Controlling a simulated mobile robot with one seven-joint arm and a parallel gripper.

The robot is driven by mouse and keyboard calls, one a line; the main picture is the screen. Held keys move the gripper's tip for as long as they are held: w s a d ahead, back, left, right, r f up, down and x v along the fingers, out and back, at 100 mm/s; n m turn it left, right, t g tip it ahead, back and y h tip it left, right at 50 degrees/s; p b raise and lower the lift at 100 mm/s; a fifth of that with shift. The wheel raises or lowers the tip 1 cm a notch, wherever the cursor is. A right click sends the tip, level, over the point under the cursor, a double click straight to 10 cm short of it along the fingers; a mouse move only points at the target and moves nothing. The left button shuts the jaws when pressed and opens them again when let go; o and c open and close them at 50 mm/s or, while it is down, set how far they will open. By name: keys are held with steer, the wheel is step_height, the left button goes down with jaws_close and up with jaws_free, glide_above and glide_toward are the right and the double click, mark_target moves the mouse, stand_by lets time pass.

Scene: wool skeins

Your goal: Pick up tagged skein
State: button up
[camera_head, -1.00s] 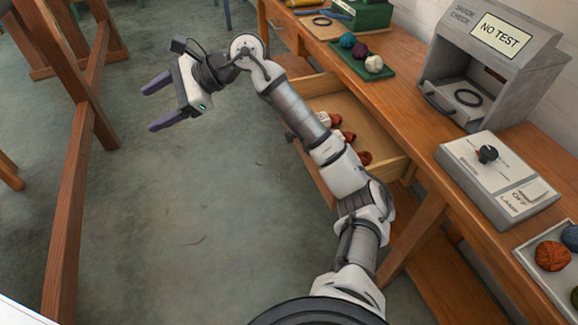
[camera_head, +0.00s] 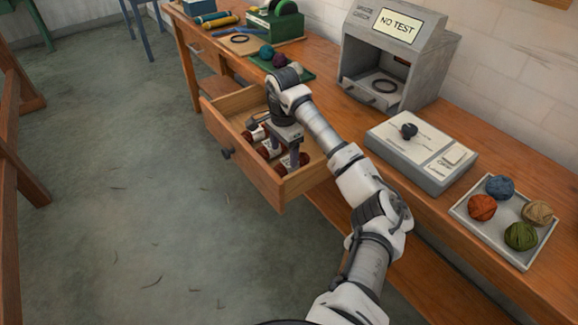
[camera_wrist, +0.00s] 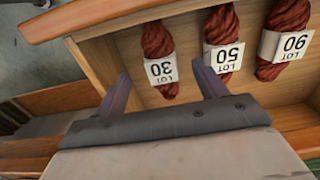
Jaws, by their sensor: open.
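Three dark red twisted skeins lie side by side in the open wooden drawer (camera_head: 240,158), each with a white tag. In the wrist view the tags read upside down: the LOT 30 skein (camera_wrist: 158,38) at left, the LOT 50 skein (camera_wrist: 220,24) in the middle, the LOT 90 skein (camera_wrist: 289,14) at right. My gripper (camera_head: 281,154) is open and points down into the drawer. In the wrist view its fingers (camera_wrist: 163,78) stand either side of the LOT 30 skein's line; the right finger overlaps the LOT 50 skein's edge. In the head view my gripper partly hides the skeins.
The drawer's walls stand close around my gripper. On the bench are a grey shade-check box (camera_head: 391,55) reading NO TEST, a grey control box (camera_head: 418,150), a tray (camera_head: 462,208) of several yarn balls, and a green mat (camera_head: 304,74) with balls. The floor at left is clear.

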mark_target(286, 163)
steer(key=shift+w+d+f+p, duration=0.1)
steer(key=shift+f+p, duration=0.25)
steer(key=shift+f, duration=1.4)
steer(key=shift+d+f+p, duration=0.1)
steer(key=shift+f+p, duration=0.2)
steer(key=shift+f, duration=1.4)
steer(key=shift+c, duration=0.4)
steer(key=c, duration=1)
